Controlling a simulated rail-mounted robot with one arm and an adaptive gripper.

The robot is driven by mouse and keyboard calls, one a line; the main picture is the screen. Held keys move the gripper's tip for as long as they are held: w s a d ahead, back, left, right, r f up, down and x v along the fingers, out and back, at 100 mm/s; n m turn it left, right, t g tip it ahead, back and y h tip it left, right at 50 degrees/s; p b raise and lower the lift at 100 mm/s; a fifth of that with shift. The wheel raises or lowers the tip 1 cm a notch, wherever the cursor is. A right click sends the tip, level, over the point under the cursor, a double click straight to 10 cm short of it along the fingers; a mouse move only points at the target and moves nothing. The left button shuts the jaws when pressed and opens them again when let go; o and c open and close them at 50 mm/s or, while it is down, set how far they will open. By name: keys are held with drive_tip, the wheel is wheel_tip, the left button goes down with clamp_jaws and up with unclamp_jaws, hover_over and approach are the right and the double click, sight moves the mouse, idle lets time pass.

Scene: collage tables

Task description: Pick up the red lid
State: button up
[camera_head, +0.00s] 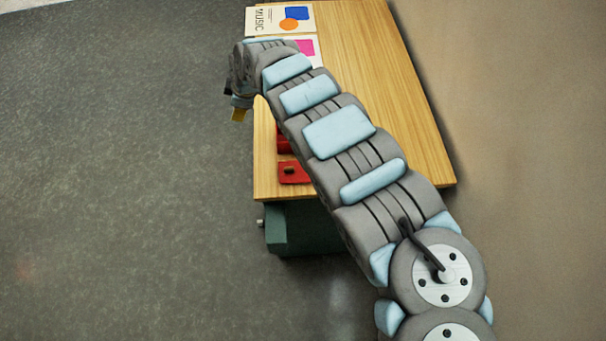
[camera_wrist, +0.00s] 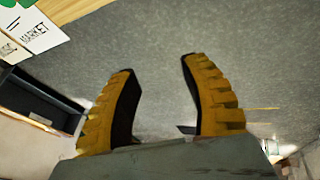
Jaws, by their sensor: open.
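The red lid (camera_head: 295,173), a flat red piece with a dark knob, lies near the front left corner of the wooden table (camera_head: 420,125) in the head view. Another red object (camera_head: 284,141) sits just behind it, partly hidden by my arm. My gripper (camera_head: 239,114) hangs past the table's left edge, over the floor, well behind and left of the lid. In the wrist view, my gripper (camera_wrist: 158,70) has its two yellow fingers apart with only grey floor between them. The lid is not visible in the wrist view.
A card reading MUSIC (camera_head: 280,19) lies at the table's far end, with a pink-marked card (camera_head: 306,47) beside my arm. A dark open drawer (camera_wrist: 35,100) shows at left in the wrist view. A green cabinet (camera_head: 300,228) stands under the table. The floor at left is clear.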

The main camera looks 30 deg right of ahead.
drive_tip(key=s+d+f+n+g+h+b, duration=0.1)
drive_tip(key=s+d+g, duration=0.1)
drive_tip(key=s+d, duration=0.35)
drive_tip(key=s+d+f+g+h, duration=0.1)
drive_tip(key=s+d+f+g, duration=0.15)
drive_tip(key=s, duration=0.55)
drive_tip(key=b, duration=0.2)
hover_over(290, 168)
drive_tip(key=f, duration=0.9)
drive_tip(key=shift+a+f, duration=0.15)
drive_tip(key=shift+a, duration=0.1)
drive_tip(key=shift+d+f, duration=0.2)
drive_tip(key=shift+f, duration=3.25)
clamp_jaws()
